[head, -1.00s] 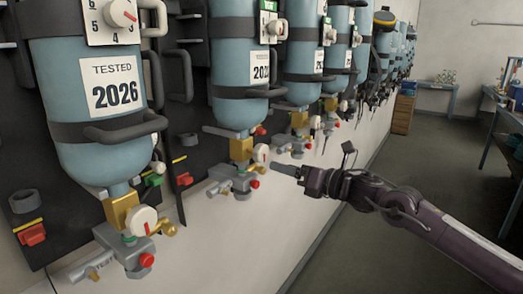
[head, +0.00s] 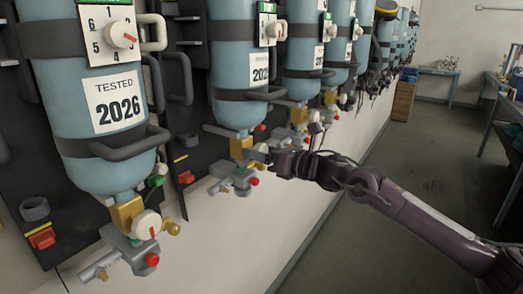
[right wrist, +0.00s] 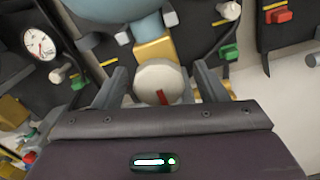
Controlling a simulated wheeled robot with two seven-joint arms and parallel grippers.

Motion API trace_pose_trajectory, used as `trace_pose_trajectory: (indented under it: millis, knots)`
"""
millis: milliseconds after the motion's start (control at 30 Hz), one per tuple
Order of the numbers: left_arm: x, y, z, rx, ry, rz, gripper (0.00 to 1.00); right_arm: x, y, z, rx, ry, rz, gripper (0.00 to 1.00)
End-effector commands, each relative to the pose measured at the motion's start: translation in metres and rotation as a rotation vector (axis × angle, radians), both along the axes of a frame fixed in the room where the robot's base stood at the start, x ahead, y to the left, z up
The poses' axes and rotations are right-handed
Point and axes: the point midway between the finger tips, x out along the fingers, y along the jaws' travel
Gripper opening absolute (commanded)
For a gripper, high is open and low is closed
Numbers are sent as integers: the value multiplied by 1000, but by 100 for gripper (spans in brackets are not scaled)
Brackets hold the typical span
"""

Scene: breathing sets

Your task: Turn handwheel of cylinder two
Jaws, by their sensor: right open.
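The second blue cylinder from the left (head: 237,48) hangs on the wall rack, with a brass valve (head: 240,147) below its neck. Its round white handwheel with a red mark (right wrist: 160,82) shows clearly in the right wrist view. In the head view my gripper mostly hides this handwheel. My right gripper (head: 264,156) is at the handwheel. In the right wrist view the open fingers (right wrist: 160,86) stand on either side of the wheel, with gaps visible between them and its rim. My left gripper is not in view.
The nearest cylinder (head: 95,90) has its own white handwheel (head: 146,224) at lower left. More cylinders recede along the wall to the right. A pressure gauge (right wrist: 40,43) shows at left in the right wrist view. The floor (head: 400,170) to the right is open.

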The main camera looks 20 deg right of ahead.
Motion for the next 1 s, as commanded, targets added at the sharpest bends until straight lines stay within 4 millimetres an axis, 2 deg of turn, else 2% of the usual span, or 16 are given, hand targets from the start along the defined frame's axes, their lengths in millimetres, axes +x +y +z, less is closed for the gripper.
trace_pose_trajectory:
  millis: [67, 400, 733, 1000]
  knots:
    - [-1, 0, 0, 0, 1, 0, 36, 0, 0, 0, 0, 0, 0, 66]
    - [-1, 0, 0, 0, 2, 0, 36, 0, 0, 0, 1, 0, 0, 22]
    - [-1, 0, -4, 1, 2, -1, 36, 0, 0, -1, 34, 26, 0, 21]
    - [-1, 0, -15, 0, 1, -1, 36, 0, -1, -2, 168, 128, 1, 21]
